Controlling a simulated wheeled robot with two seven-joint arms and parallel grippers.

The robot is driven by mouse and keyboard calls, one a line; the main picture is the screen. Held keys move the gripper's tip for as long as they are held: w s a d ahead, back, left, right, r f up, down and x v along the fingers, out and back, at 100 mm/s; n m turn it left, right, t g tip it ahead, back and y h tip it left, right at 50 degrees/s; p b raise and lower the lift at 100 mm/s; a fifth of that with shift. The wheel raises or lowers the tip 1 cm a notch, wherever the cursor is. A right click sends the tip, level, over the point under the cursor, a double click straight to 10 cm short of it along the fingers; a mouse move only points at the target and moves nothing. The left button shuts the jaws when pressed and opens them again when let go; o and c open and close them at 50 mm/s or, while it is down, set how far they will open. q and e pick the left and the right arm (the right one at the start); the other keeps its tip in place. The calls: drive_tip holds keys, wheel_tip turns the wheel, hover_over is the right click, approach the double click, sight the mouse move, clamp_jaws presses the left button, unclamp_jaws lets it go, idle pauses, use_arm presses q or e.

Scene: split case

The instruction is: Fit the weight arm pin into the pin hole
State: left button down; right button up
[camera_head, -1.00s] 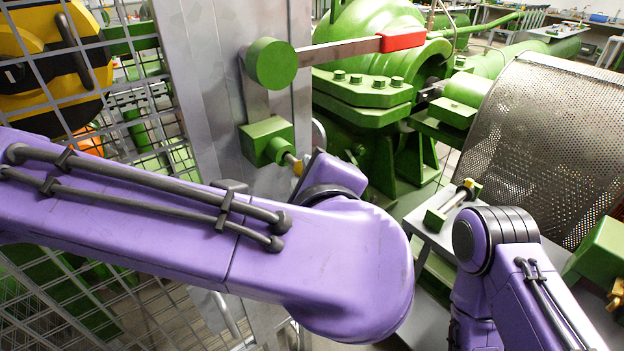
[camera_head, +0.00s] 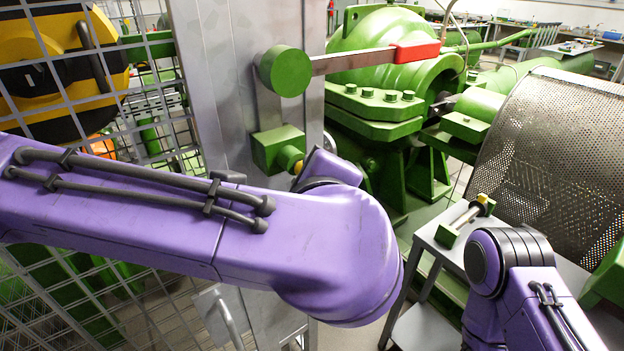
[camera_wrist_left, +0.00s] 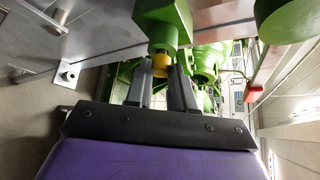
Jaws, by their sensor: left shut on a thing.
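My left gripper (camera_wrist_left: 160,72) is shut on the yellow end of the pin (camera_wrist_left: 160,61). The yellow end sits close against a green block with a round boss (camera_wrist_left: 163,25), and no bare metal shaft shows between them. In the head view the yellow end (camera_head: 298,167) touches or nearly touches the boss of the green block (camera_head: 278,149) on the grey upright panel. The pin hole itself is hidden, as is the rest of the pin. My left arm covers most of the gripper there. My right arm shows at the lower right; its gripper is out of view.
Above the block, a metal bar (camera_head: 362,62) with a red end (camera_head: 417,51) runs from a green disc (camera_head: 285,71). A wire fence (camera_head: 150,90) stands left, a perforated drum guard (camera_head: 560,150) right. A small table (camera_head: 432,246) carries another green block with a metal rod (camera_head: 466,216).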

use_arm(q)
drive_tip(key=shift+w+a, duration=0.1)
drive_tip(key=shift+w, duration=0.05)
drive_tip(key=c, duration=0.9)
unclamp_jaws()
